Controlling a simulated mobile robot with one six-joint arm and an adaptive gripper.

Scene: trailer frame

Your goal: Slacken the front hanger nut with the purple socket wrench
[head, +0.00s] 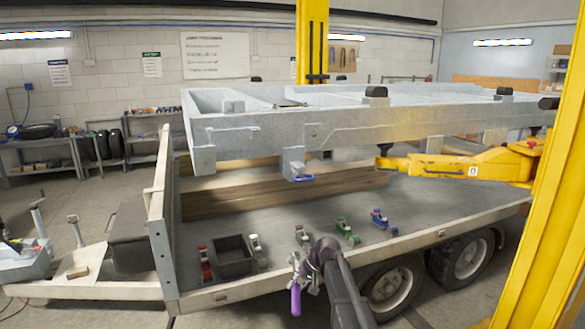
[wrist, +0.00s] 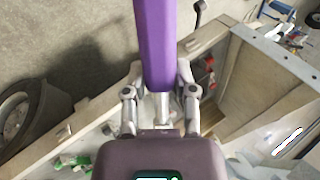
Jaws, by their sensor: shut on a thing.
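My gripper (head: 303,272) is shut on the purple socket wrench (head: 296,301), above the near edge of the trailer deck. The purple handle hangs downward in the head view. In the wrist view the purple handle (wrist: 155,45) stands between the two fingers of my gripper (wrist: 160,92). A grey hanger bracket (head: 293,162) hangs under the raised frame, with a blue-purple piece (head: 301,178) at its lower end. The wrench is apart from the bracket, below it and nearer to me. The hanger nut itself is too small to make out.
The raised grey frame (head: 230,140) is over the trailer deck (head: 390,215). A yellow lift arm (head: 455,167) and yellow post (head: 545,230) stand at right. On the deck are a dark open bin (head: 233,256) and red, green (head: 346,231) and blue (head: 382,221) tools. Wooden beams (head: 285,195) lie behind.

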